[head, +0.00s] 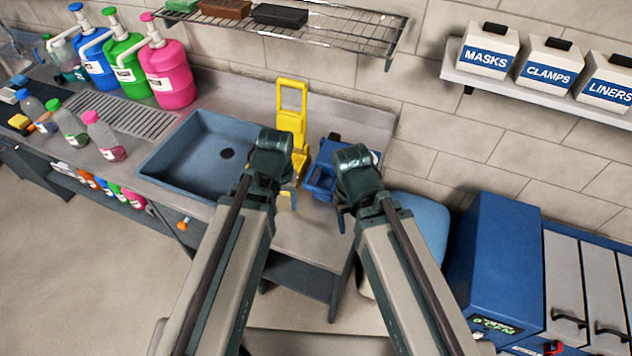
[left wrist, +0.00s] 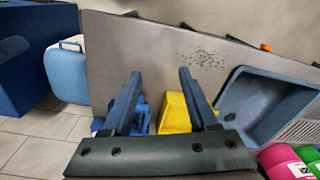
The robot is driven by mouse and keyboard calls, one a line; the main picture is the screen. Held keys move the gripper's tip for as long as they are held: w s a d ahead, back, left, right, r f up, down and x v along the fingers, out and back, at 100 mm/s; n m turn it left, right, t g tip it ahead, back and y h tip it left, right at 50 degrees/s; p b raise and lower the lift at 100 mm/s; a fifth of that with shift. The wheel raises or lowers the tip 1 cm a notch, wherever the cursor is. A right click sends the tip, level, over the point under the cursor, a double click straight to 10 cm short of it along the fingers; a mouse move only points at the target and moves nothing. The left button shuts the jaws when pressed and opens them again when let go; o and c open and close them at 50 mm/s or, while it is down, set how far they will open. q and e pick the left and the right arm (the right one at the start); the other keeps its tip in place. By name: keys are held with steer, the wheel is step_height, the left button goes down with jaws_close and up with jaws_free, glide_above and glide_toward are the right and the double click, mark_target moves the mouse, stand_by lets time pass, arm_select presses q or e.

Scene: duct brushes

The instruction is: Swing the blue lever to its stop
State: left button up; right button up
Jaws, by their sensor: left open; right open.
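A blue part (head: 323,181), which looks like the blue lever, sits on the counter beside a yellow frame-like part (head: 292,122) with a looped handle. Both stand right of the sink. My left gripper (head: 278,172) is over the counter in front of the yellow part and hides its lower portion. In the left wrist view its open fingers reach over the blue part (left wrist: 142,115) and the yellow part (left wrist: 173,112); contact cannot be told. My right gripper (head: 356,178) is open and empty, close to the blue part's right side, partly covering what is behind.
The blue sink (head: 200,150) lies left of my grippers, with several pump bottles (head: 168,75) and small bottles (head: 103,135) beyond it. A wire shelf (head: 330,35) hangs above. A blue bin (head: 425,230) and a blue cabinet (head: 490,265) stand to the right.

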arm_select(q)
step_height(320, 180, up, 3)
steer(key=w+a+n+p, duration=0.1)
steer(key=w+n+p, duration=0.1)
steer(key=w+n, duration=0.1)
steer(key=r+n+t, duration=0.1)
steer(key=n, duration=1.1)
glide_above(317, 188)
steer(key=s, duration=0.3)
steer(key=shift+w+a+r+h+p, duration=0.1)
steer(key=shift+a+h+p, duration=0.3)
arm_select(e)
step_height(317, 188, up, 4)
steer(key=shift+f, duration=0.1)
steer(key=shift+f, duration=0.1)
arm_select(q)
steer(key=w+f+b, duration=0.1)
steer(key=f+b, duration=0.8)
steer(key=w+f+b, duration=0.1)
steer(key=f+b, duration=0.3)
steer(key=shift+w+d+f+b, duration=0.3)
steer(key=shift+d, duration=0.1)
arm_select(e)
step_height(317, 188, down, 13)
steer(key=shift+f, duration=0.2)
arm_select(q)
jaws_close()
